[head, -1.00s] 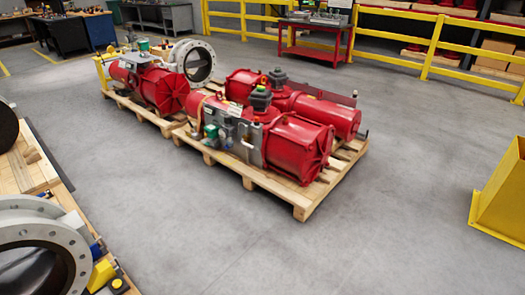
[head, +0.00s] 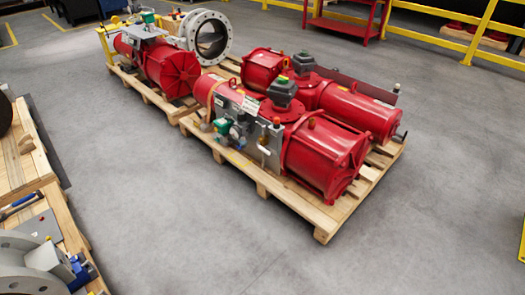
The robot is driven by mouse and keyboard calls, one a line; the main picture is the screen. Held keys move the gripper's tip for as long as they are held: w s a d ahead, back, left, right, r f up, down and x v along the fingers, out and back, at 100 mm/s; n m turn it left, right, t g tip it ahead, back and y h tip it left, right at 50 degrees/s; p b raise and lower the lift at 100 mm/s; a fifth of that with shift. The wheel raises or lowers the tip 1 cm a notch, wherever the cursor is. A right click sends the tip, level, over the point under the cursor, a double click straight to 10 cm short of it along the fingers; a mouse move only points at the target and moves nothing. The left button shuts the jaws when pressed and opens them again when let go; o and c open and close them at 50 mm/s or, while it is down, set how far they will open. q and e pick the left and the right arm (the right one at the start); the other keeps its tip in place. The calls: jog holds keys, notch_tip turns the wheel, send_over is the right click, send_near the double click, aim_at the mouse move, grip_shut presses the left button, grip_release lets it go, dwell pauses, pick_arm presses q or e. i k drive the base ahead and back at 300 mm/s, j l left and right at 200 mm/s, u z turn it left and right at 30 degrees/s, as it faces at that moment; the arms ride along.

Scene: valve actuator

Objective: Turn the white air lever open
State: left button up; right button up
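A white lever (head: 264,149) shows on the grey panel at the front side of the nearest red valve actuator (head: 318,155). It is small in the head view, and its exact angle is hard to tell. Next to it on the same panel are a round gauge-like part and a green-topped fitting (head: 221,126). The actuator lies on a wooden pallet (head: 322,221) with a second red actuator (head: 358,111) behind it. Neither of my grippers is in view.
Another pallet at the back left holds a red actuator (head: 168,68) and a white flanged valve (head: 211,36). At the left edge, a pallet (head: 70,232) carries a large flange (head: 22,275). The grey floor (head: 190,215) in front of the actuators is clear.

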aim_at(258, 143)
jog(key=i+l, duration=0.2)
jog(key=i, duration=0.3)
jog(key=i+l, duration=0.2)
jog(key=i, duration=0.25)
